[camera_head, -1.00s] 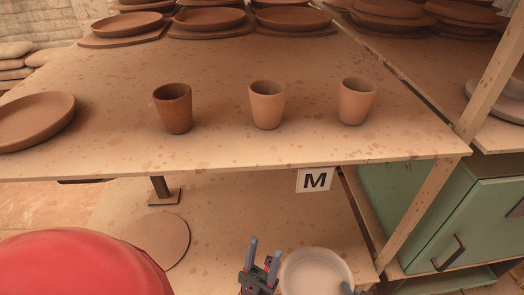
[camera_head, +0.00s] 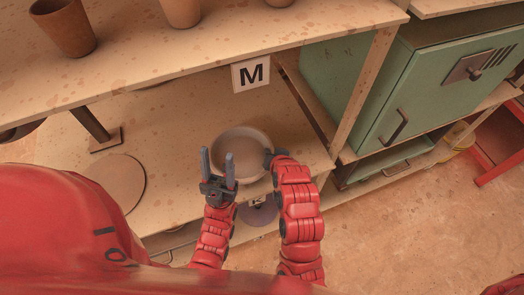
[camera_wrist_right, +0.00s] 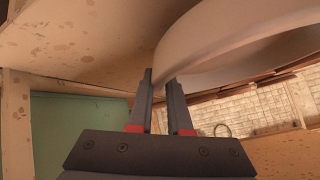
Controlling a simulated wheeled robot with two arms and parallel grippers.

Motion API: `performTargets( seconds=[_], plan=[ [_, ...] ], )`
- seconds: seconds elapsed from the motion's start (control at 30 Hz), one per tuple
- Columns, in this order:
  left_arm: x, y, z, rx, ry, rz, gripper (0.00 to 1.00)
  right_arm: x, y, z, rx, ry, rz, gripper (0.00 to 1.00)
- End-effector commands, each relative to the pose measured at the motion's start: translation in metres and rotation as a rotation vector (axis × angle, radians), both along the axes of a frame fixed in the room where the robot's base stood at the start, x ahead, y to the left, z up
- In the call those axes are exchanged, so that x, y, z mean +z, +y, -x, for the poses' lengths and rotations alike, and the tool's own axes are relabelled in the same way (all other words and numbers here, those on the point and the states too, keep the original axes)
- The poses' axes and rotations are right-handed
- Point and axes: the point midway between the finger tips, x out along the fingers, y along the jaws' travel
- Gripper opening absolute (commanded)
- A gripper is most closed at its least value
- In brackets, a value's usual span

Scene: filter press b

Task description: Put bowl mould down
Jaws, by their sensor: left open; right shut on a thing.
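The bowl mould (camera_head: 240,133), a pale round bowl, appears in the head view in front of the lower shelf board, below the M sign. My right gripper (camera_head: 270,158) is shut on its right rim. In the right wrist view the pale mould (camera_wrist_right: 235,45) fills the upper right, and its rim meets the fingertips of my right gripper (camera_wrist_right: 160,80). My left gripper (camera_head: 217,160) is open and empty, with its fingers upright at the mould's left front side. I cannot tell whether the mould touches the shelf.
The lower shelf (camera_head: 180,125) has bare room left of the mould and a round flat board (camera_head: 115,182) further left. The upper shelf (camera_head: 160,60) overhangs behind, with clay cups (camera_head: 65,28). A wooden post (camera_head: 362,90) and green cabinet (camera_head: 440,85) stand right.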

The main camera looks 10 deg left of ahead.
Motion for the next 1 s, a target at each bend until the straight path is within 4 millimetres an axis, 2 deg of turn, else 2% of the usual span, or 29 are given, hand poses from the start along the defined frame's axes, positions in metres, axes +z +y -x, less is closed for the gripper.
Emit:
performTargets(
  seconds=[0.03, 0.27, 0.47, 0.7, 1.0],
  plan=[
    [0.009, 0.0, 0.0, 0.0, 0.0, 0.0, 0.5, 0.006, 0.01, -0.004, 0.004, -0.002, -0.003, 0.0],
    [0.016, 0.0, 0.0, 0.0, 0.0, 0.0, 0.5, 0.0, 0.031, -0.013, 0.0, -0.004, -0.002, 0.0],
    [0.024, 0.0, 0.0, 0.0, 0.0, 0.0, 0.5, -0.008, 0.032, -0.014, -0.001, -0.002, 0.0, 0.0],
    [0.04, 0.0, 0.0, 0.0, 0.0, 0.0, 0.5, -0.033, 0.031, -0.013, 0.0, 0.001, 0.0, 0.0],
    [0.038, 0.0, 0.0, 0.0, 0.001, 0.0, 0.5, -0.038, 0.032, -0.014, 0.0, -0.004, -0.004, 0.0]
  ],
)
